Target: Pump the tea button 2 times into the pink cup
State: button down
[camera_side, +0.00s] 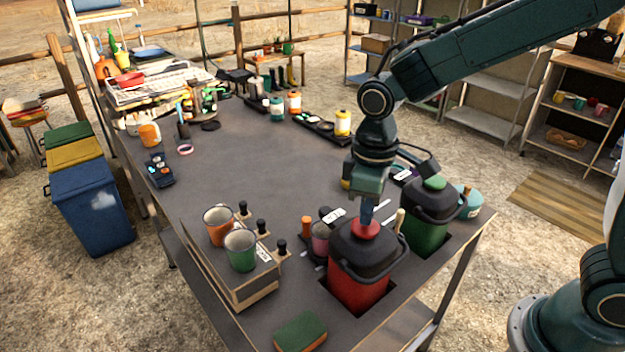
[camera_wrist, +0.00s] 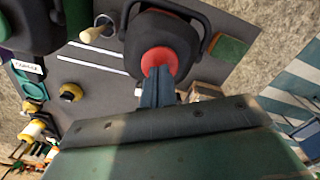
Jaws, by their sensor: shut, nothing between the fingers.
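A red pump dispenser (camera_side: 358,285) with a black lid sits in a cut-out at the table's near right. Its round red button (camera_side: 366,230) also shows in the wrist view (camera_wrist: 158,57). My gripper (camera_side: 366,222) is shut and empty, pointing down with its tips at the button; in the wrist view the closed fingers (camera_wrist: 157,75) overlap the button's edge. I cannot tell how far the button is pressed. A pink cup (camera_side: 320,238) stands just left of the red dispenser, partly hidden by it; I cannot see inside it.
A green dispenser (camera_side: 425,235) with a green button (camera_side: 434,182) stands close behind to the right. A wooden rack (camera_side: 255,283) at left holds an orange cup (camera_side: 218,225) and a green cup (camera_side: 240,250). A sponge (camera_side: 300,332) lies at the near edge. The table's middle is clear.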

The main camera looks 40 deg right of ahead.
jog(key=shift+f, duration=1.15)
jog(key=shift+r, duration=1.6)
jog(key=shift+r, duration=0.1)
jog(key=shift+r, duration=1.9)
jog(key=shift+s+r, duration=0.1)
